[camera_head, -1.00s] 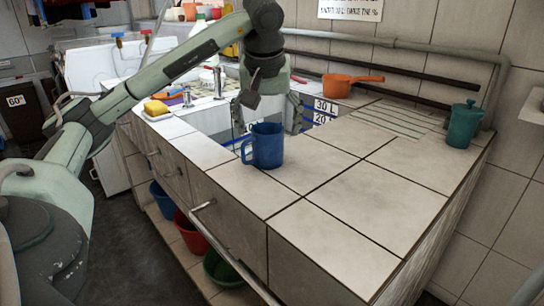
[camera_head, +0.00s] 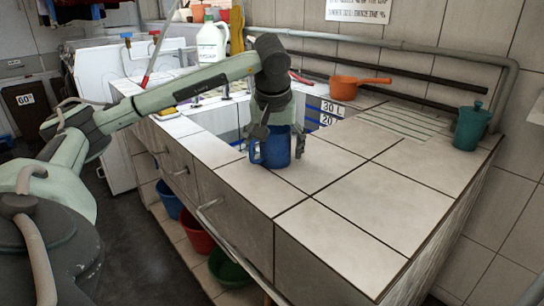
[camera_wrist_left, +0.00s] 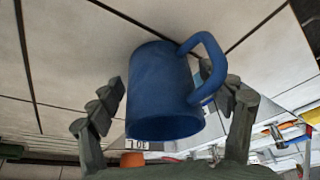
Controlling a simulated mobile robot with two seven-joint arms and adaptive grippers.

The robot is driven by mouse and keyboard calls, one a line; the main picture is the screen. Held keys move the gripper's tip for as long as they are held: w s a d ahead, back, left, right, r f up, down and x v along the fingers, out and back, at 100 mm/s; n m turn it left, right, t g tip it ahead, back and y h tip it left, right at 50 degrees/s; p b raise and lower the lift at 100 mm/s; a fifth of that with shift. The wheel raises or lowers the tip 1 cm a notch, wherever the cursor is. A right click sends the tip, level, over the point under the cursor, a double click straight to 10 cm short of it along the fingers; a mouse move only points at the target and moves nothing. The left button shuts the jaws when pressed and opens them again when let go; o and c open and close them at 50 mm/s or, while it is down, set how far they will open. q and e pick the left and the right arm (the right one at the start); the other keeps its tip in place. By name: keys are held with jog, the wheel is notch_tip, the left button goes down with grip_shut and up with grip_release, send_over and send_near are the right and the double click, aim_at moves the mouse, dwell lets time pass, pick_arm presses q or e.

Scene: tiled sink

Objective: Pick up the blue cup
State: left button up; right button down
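The blue cup (camera_head: 277,150) stands upright on the tiled counter near the sink edge, its handle toward the left in the head view. In the left wrist view the blue cup (camera_wrist_left: 165,95) lies between the fingers, with its handle at the right close to the right-hand finger. My left gripper (camera_head: 279,143) is over the cup, pointing down, with its fingers on either side. In the left wrist view my left gripper (camera_wrist_left: 172,98) is open, with a gap between the left-hand finger and the cup. Contact at the handle side is unclear. My right gripper is not in view.
An orange pan (camera_head: 344,88) sits behind the sink and a teal lidded mug (camera_head: 470,126) at the far right. A white jug (camera_head: 211,42) stands at the back. Blue, red and green buckets (camera_head: 197,237) are below. The counter's (camera_head: 350,200) front right is clear.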

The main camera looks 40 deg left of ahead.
pick_arm(q)
jog(key=c, duration=1)
jog(key=shift+o, duration=0.2)
